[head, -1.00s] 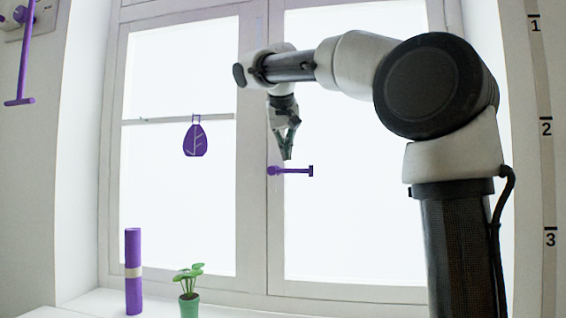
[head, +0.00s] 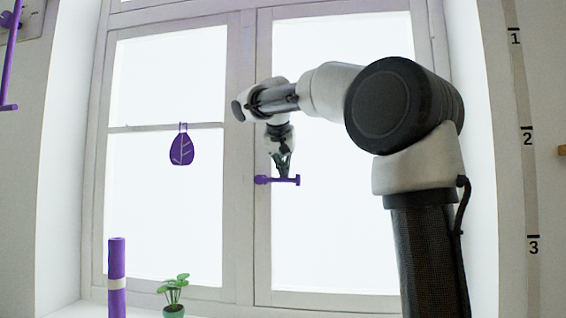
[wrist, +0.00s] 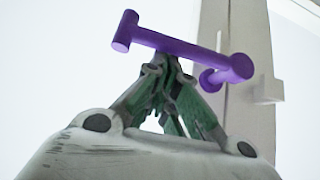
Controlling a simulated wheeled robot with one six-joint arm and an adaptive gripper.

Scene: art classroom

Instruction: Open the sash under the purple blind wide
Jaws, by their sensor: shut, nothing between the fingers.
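A purple T-shaped handle (head: 290,180) sits low on the left edge of the right sash (head: 330,286), its bar pointing level to the right. The sash looks closed in its frame. My gripper (head: 281,175) is shut and empty, pointing down at the handle's bar. In the wrist view the handle (wrist: 190,47) crosses just beyond the tips of my gripper (wrist: 166,62). I cannot tell whether the tips touch it. No purple blind shows above this sash in these frames.
The left sash (head: 165,281) carries a crossbar with a purple leaf ornament (head: 181,149). A purple roll (head: 117,258) and a potted plant (head: 174,290) stand on the sill. A purple rod (head: 10,60) hangs at the left wall. A numbered strip (head: 526,180) runs along the right.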

